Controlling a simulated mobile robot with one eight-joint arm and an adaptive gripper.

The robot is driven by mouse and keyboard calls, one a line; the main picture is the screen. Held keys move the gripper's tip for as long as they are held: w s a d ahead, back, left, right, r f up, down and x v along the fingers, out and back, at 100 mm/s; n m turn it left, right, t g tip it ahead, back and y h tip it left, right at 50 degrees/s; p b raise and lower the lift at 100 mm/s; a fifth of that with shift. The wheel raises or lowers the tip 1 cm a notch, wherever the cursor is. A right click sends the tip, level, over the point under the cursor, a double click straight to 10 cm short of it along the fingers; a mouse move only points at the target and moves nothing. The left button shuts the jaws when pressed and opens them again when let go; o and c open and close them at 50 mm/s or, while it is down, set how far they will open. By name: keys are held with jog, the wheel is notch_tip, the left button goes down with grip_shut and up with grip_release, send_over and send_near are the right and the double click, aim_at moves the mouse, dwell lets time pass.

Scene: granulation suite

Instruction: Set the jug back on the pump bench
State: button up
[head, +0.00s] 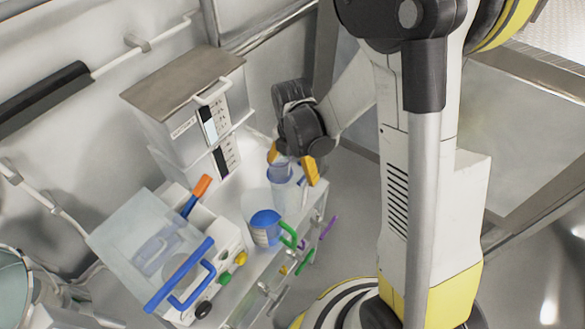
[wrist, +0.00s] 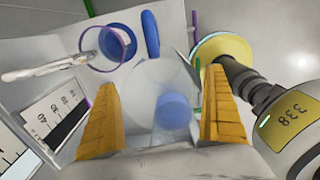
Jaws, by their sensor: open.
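A clear, see-through jug-like vessel with a blue part at its top (head: 285,187) stands on the bench near its right end. My gripper (head: 293,167) is over this vessel. In the wrist view my open gripper (wrist: 163,115) has one yellow finger on each side of a pale see-through vessel (wrist: 150,85), with a blue round part showing inside it. I cannot tell whether the fingers touch it. The pale bench (head: 235,187) runs along the wall.
A grey boxed unit (head: 190,105) with a display stands at the back of the bench. A clear-covered machine with a blue handle (head: 180,275) and an orange-tipped lever (head: 201,186) stands at the left. Coloured handles line the bench front.

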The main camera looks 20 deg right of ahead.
notch_tip(320, 180, up, 12)
jog(key=p, duration=0.4)
jog(key=s+d+r+m+t, duration=0.1)
jog(key=s+r+m+t, duration=0.6)
jog(key=m, duration=1.8)
jog(key=d+v, duration=0.1)
jog(key=v, duration=0.6)
jog(key=shift+s, duration=0.35)
jog(key=shift+a+f, duration=0.1)
jog(key=shift+f, duration=0.05)
